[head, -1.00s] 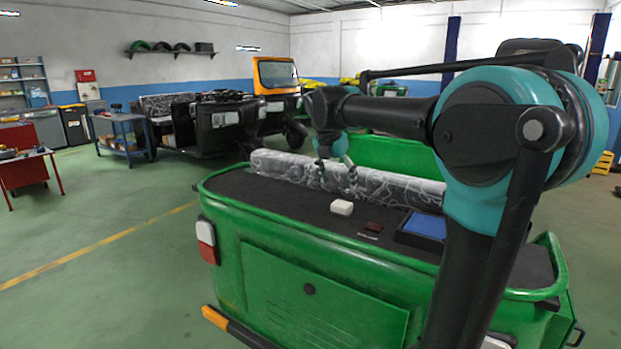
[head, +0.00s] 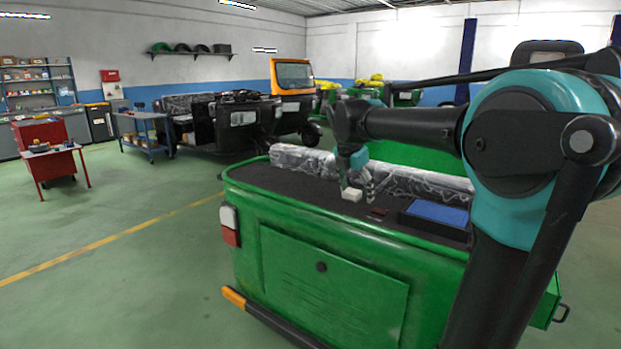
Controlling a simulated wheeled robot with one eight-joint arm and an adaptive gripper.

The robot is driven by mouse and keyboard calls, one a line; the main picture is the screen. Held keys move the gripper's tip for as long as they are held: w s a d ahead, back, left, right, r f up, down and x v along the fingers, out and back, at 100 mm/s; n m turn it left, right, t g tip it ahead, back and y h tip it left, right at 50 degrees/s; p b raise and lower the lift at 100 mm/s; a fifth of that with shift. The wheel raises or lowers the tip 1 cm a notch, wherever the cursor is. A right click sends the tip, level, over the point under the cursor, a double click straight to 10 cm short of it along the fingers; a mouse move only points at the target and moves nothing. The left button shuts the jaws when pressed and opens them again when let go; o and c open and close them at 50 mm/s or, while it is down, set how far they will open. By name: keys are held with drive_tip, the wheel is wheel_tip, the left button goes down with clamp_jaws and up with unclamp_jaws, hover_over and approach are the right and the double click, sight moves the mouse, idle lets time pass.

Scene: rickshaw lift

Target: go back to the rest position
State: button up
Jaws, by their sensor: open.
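My gripper (head: 357,192) points down over the dark bed of the green rickshaw (head: 335,285). Its fingers are apart. A small white block (head: 351,195) lies on the bed right by the fingertips; I cannot tell whether they touch it. A small dark red piece (head: 379,212) lies to the right of the block. A blue-topped tray (head: 437,213) sits further right on the bed, partly beside my arm.
A grey patterned seat roll (head: 410,183) runs along the far side of the bed. A red cart (head: 45,150) and a blue workbench (head: 142,135) stand at the left. Another rickshaw (head: 240,120) is parked behind. The green floor at the left is open.

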drive_tip(key=s+d+f+m+y, duration=0.1)
drive_tip(key=s+d+f+m, duration=0.1)
drive_tip(key=s+f+m, duration=1)
drive_tip(key=s+d+f+m+y, duration=0.1)
drive_tip(key=s+d+f+m, duration=0.2)
drive_tip(key=s+f+m, duration=0.9)
wheel_tip(320, 180, down, 3)
drive_tip(key=shift+s+d+f+m+t, duration=0.15)
drive_tip(key=shift+d+m+t, duration=0.2)
drive_tip(key=shift+m, duration=0.75)
